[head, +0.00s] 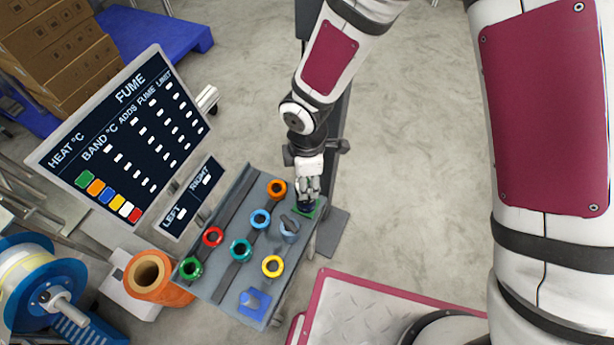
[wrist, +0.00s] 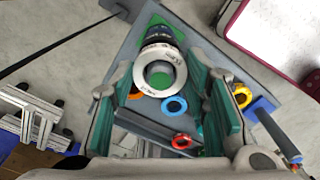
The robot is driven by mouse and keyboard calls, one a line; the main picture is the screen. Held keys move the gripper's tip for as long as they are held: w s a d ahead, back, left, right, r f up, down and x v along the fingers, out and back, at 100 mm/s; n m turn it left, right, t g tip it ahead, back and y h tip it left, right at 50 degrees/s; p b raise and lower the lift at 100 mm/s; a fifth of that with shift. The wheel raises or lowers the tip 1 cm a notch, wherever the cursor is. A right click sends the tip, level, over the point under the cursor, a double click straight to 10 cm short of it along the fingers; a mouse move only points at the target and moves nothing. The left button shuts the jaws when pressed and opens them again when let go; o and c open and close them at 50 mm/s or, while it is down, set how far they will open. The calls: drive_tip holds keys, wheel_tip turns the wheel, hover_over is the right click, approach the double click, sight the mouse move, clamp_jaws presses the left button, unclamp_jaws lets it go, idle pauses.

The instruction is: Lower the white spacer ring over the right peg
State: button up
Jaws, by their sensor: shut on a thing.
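The white spacer ring (wrist: 146,58) is between the fingertips of my gripper (wrist: 162,75), which is shut on it. Green shows through the ring's hole; I cannot tell whether this is a peg top or the surface below. A dark blue round stack (wrist: 160,31) on a green patch (wrist: 178,22) shows just beyond the ring. In the head view my gripper (head: 308,188) is over the tray's far right corner, just above the dark blue piece (head: 305,205) and green patch (head: 302,213). The right peg is not clearly visible, and the ring's gap to it cannot be told.
The grey tray (head: 222,290) holds orange (head: 276,197), blue (head: 260,225), red (head: 212,246), teal (head: 240,259), green (head: 190,276) and yellow (head: 272,274) rings. A grey-blue holder (head: 289,232) stands close to my gripper. A screen (head: 120,130) and LEFT/RIGHT sign (head: 190,198) stand left.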

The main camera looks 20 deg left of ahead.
drive_tip(key=shift+f+b, duration=0.3)
drive_tip(key=shift+f, duration=0.15)
drive_tip(key=o, duration=1.2)
wheel_tip(320, 180, up, 12)
idle(0.3)
